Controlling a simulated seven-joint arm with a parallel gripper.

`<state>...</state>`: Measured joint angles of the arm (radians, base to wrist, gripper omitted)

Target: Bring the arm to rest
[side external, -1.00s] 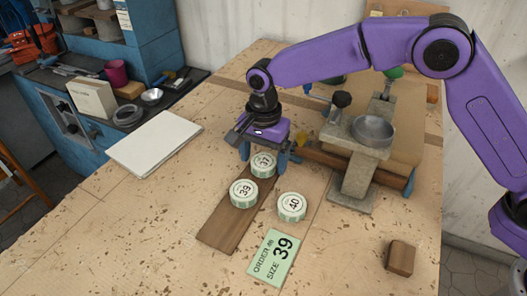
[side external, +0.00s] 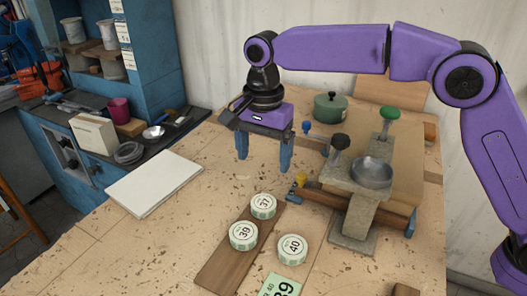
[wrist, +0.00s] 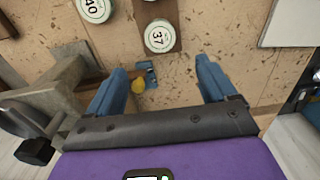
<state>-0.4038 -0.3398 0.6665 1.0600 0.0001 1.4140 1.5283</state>
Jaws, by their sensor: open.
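My gripper (side external: 264,162) is open and empty, pointing down above the table behind the wooden strip. A disc marked 40 (side external: 292,249) lies to the right of the strip. The green order card (side external: 282,286) is partly cut off by the lower picture edge.
A stone-coloured press-like fixture with a metal bowl (side external: 371,172) stands right of my gripper. A green lidded pot (side external: 330,107) stands behind it. A white pad (side external: 154,183) lies at left, beside a blue cabinet (side external: 150,50). The table between pad and strip is clear.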

